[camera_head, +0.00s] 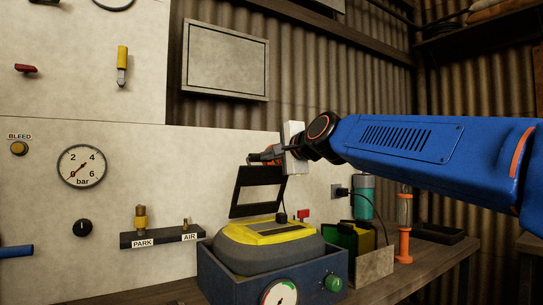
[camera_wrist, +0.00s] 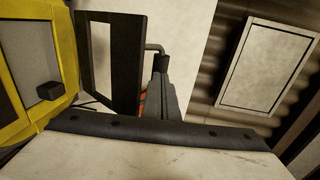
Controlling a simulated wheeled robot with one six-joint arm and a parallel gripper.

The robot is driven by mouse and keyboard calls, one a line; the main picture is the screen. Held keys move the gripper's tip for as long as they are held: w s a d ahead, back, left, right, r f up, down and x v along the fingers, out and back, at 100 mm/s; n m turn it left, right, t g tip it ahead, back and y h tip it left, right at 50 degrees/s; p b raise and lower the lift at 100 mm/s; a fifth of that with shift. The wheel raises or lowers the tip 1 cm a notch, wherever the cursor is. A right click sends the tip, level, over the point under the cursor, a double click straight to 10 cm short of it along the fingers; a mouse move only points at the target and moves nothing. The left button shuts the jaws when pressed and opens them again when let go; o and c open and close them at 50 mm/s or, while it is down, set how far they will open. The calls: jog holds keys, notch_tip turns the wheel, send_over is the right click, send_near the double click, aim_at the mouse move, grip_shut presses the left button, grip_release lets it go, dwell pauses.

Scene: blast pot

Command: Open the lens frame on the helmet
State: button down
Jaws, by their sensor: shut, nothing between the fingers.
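The helmet (camera_head: 235,256), grey with a yellow top, sits in a dark blue box in the head view. Its yellow rim shows at the left of the wrist view (camera_wrist: 67,50). The black lens frame (camera_head: 239,193) stands raised at a steep tilt above the helmet's window (camera_head: 275,231), with a see-through opening in it. It shows upright in the wrist view (camera_wrist: 127,65), beside a small dark bent tab (camera_wrist: 154,47). My gripper (camera_head: 258,157) is shut and empty at the frame's upper edge. Whether its fingers (camera_wrist: 162,85) touch the frame or tab I cannot tell.
The blue box (camera_head: 235,287) carries a gauge and a green knob (camera_head: 333,281). An orange stand (camera_head: 404,240) and a teal canister (camera_head: 364,197) stand to the right on the wooden bench. A panel with a pressure gauge (camera_head: 82,166) fills the left.

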jog(key=shift+a+r, duration=0.1)
jog(key=shift+w+a+r, duration=0.1)
jog(key=shift+w+a, duration=0.05)
jog(key=shift+w, duration=0.05)
jog(key=w+a+r+g+h, duration=0.1)
jog(key=w+a+g, duration=0.1)
jog(key=w+a, duration=0.2)
jog(key=w, duration=0.3)
jog(key=shift+a+r, duration=0.25)
dwell(0.4)
